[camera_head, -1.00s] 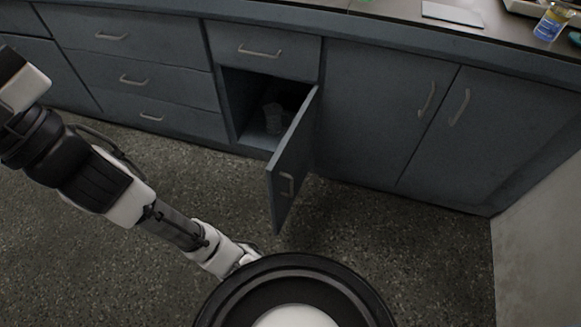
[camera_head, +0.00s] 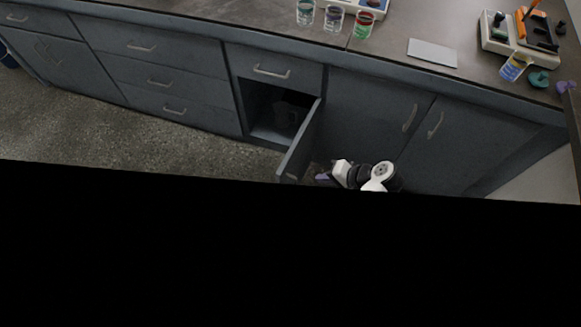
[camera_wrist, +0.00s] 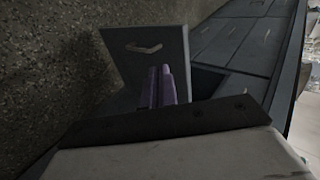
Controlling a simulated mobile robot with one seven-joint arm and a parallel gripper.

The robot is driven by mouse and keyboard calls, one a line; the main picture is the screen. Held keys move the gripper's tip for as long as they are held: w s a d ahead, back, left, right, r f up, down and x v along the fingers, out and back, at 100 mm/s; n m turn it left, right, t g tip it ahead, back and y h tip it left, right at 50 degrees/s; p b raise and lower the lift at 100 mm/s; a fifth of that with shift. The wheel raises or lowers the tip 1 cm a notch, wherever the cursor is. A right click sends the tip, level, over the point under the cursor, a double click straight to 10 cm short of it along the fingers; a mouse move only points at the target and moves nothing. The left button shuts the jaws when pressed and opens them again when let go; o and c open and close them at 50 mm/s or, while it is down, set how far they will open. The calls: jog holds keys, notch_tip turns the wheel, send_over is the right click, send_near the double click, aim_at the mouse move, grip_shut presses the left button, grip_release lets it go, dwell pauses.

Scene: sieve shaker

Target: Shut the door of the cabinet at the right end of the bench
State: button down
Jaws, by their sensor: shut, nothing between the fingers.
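One grey-blue cabinet door (camera_head: 304,143) stands swung wide open, jutting out from the bench front below a drawer. It is hinged at the right side of its dark opening (camera_head: 262,118). My gripper (camera_head: 322,178) is low, just right of the door, on its outer face's side. In the wrist view the purple fingers (camera_wrist: 161,85) are together and empty, in front of the door (camera_wrist: 170,58) with its handle (camera_wrist: 144,47). I cannot tell whether the fingers touch it. The two doors further right, with upright handles (camera_head: 410,118) (camera_head: 435,125), are shut.
A dim container (camera_head: 290,109) stands inside the open cabinet. Closed drawers (camera_head: 160,82) lie to the left. Speckled floor is clear at left. Black covers the lower picture.

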jog(key=a+r+p+x, duration=0.1)
jog(key=a+p+x, duration=0.1)
jog(key=x, duration=1)
jog(key=shift+a, duration=0.2)
jog(key=shift+s+r, duration=0.1)
jog(key=shift+s, duration=0.05)
